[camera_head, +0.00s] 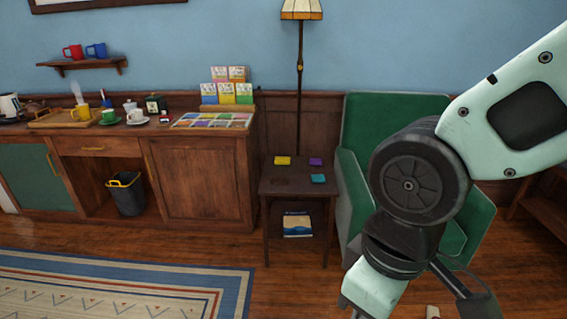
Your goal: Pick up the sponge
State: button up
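Three small flat coloured blocks lie on a dark wood side table (300,188): a yellow one (283,160) at the back left, a purple one (315,162) at the back right and a teal one (318,179) at the front right. They are too small to tell which is the sponge. My arm comes in from the right and bends down out of the bottom edge, in front of the armchair.
A green armchair (382,113) stands right of the table, partly hidden by my arm. A floor lamp (300,60) rises behind the table. A wood sideboard (197,180) with cups and packets stands left. A book (297,226) lies on the lower shelf. Open floor and a rug (235,290) lie in front.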

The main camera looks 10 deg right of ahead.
aim_at(279, 161)
jog(key=i+u, duration=0.15)
jog(key=i, duration=0.65)
jog(key=i+u, duration=0.1)
jog(key=i, duration=0.7)
jog(key=i+u, duration=0.15)
jog(key=i, duration=0.7)
jog(key=i+l+u, duration=0.1)
jog(key=i, duration=0.7)
jog(key=l, duration=0.1)
